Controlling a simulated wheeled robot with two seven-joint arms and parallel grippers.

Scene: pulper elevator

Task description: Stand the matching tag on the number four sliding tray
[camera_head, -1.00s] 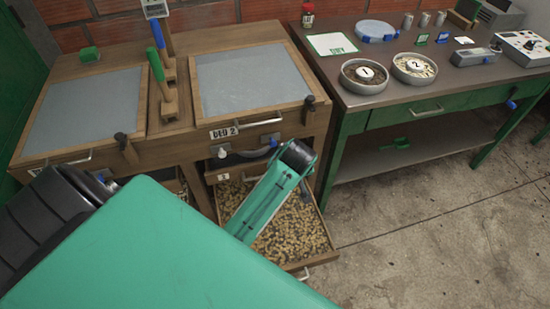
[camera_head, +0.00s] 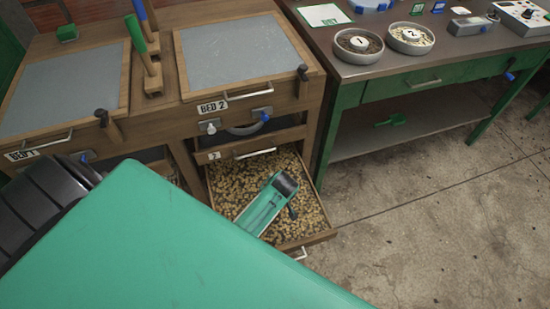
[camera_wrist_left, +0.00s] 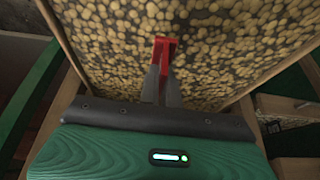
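An open sliding tray (camera_head: 322,236) full of pale beans juts out below bed 2; I cannot read a number on it. The tray also fills the upper left wrist view (camera_wrist_left: 72,52). My left arm reaches over it, its gripper hidden in the head view. In the left wrist view my left gripper (camera_wrist_left: 163,72) has its two grey fingers close together on a small red piece (camera_wrist_left: 166,46), apparently a tag, in front of the beans. Whether it touches them is unclear. A blue tag (camera_head: 438,7) and a green tag (camera_head: 417,9) stand on the right table. My right gripper is out of view.
A narrow shut drawer (camera_head: 230,156) with a small label sits directly above the open tray. Bed 1 (camera_head: 65,90) and bed 2 (camera_head: 240,55) have grey tops. The green table (camera_head: 420,90) at right holds two numbered bowls. The floor (camera_head: 430,230) at right is clear.

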